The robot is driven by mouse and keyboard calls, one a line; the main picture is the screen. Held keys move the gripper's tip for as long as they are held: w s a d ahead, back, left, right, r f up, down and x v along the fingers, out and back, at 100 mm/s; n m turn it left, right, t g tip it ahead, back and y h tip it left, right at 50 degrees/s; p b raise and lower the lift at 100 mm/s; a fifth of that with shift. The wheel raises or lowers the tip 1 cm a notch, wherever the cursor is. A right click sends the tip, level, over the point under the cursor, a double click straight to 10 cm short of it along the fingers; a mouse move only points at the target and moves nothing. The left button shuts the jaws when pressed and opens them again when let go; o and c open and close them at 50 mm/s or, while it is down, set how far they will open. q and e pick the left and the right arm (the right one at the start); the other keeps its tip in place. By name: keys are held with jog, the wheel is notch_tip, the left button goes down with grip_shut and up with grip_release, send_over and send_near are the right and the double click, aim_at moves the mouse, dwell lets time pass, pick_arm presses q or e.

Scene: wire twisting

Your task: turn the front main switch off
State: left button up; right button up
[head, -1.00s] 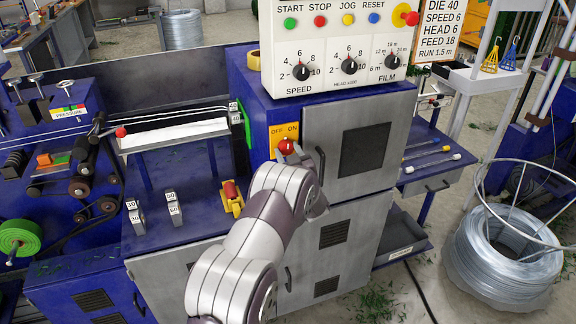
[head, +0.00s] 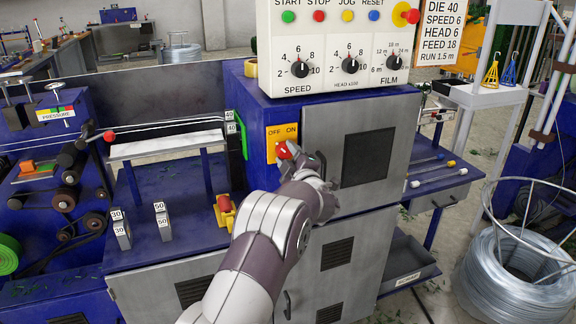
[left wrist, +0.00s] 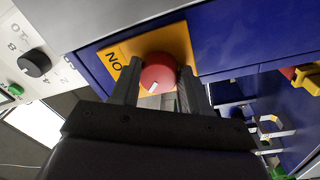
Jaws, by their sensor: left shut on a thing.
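The front main switch is a red knob (head: 283,150) on a yellow plate (head: 271,153) marked OFF on the left and ON on the right, on the blue cabinet side. My left gripper (head: 289,158) reaches it from below right and is shut on the knob. In the left wrist view the red knob (left wrist: 158,72) sits between the two dark fingers of my left gripper (left wrist: 160,77). A small white mark shows on the knob's face, and ON is readable on the yellow plate (left wrist: 116,57). The knob's exact setting is hard to tell. My right gripper is not in view.
A white control panel (head: 335,85) with buttons and dials stands above the switch. A grey cabinet door (head: 345,185) is to its right. A red and yellow device (head: 225,212) and number blocks (head: 162,222) stand on the blue bench. A wire coil (head: 515,275) lies at right.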

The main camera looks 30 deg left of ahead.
pick_arm(q)
jog(key=shift+f+n+b, duration=0.1)
jog(key=shift+n+b, duration=0.2)
jog(key=shift+n, duration=0.1)
jog(key=o, duration=1.1)
jog(key=shift+c, duration=0.2)
jog(key=r+v, duration=0.1)
jog(key=v, duration=1.1)
jog(key=shift+s+d+f+b, duration=0.25)
jog(key=shift+d+f+b, duration=0.05)
jog(key=shift+f+b, duration=0.15)
